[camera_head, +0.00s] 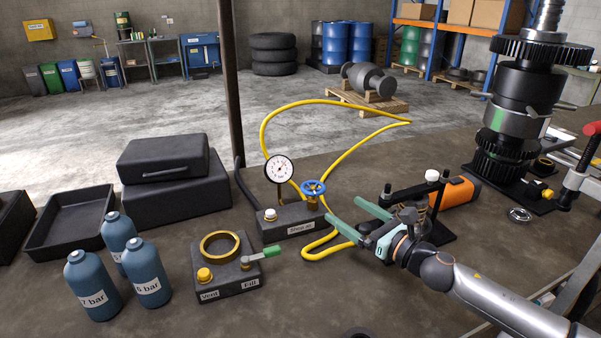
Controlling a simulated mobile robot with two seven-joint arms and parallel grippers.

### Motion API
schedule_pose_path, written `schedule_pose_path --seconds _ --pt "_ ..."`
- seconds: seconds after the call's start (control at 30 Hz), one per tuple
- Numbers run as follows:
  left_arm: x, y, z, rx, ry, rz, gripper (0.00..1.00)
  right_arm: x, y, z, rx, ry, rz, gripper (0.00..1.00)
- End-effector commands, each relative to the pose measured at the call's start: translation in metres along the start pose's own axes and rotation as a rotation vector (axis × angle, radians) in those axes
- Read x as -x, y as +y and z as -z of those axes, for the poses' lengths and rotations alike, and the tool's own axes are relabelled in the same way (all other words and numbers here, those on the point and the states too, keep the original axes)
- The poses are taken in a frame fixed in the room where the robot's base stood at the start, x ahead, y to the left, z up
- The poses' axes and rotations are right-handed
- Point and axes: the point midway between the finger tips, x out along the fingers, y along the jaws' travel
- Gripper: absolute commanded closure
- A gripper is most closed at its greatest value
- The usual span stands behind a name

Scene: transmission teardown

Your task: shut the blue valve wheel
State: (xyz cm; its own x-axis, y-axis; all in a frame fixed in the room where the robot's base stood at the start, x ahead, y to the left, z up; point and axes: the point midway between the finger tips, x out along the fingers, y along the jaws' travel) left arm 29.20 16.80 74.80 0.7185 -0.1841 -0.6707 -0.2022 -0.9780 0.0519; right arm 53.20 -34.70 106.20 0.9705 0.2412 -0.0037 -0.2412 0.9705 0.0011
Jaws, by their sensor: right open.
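The blue valve wheel (313,187) sits on a brass stem on top of a dark block (290,219) with a label on its front, near the middle of the view. A round white pressure gauge (279,168) stands on the same block, left of the wheel. My right gripper (343,209) has two teal fingers spread apart with nothing between them. Its fingertips point left, to the right of the wheel and apart from it in the picture. Whether the wheel is open or shut cannot be told. My left gripper is not in view.
A yellow hose (263,128) loops behind and beside the block. A vent/fill block (226,265) with a green lever and several blue bottles (92,285) stand front left. Black cases (175,196) are behind them. A tall gear assembly (516,115) stands at right.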

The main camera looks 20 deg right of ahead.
Motion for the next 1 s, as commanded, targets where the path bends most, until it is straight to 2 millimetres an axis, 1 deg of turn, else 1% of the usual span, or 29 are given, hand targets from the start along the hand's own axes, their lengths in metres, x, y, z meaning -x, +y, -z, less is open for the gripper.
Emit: schedule_pose_path --seconds 0.17,0.37,0.67,1.0 --pt "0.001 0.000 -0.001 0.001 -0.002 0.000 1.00 -0.001 0.000 0.000 -0.001 0.000 0.000 0.00" --pt "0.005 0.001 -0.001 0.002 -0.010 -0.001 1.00 -0.013 -0.001 -0.002 -0.002 -0.003 0.002 0.00" --pt "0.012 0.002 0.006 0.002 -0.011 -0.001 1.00 -0.048 0.000 -0.003 -0.001 -0.003 0.002 0.00" --pt "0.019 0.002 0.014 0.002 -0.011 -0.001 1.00 -0.096 0.000 -0.003 -0.003 -0.003 0.001 0.00"
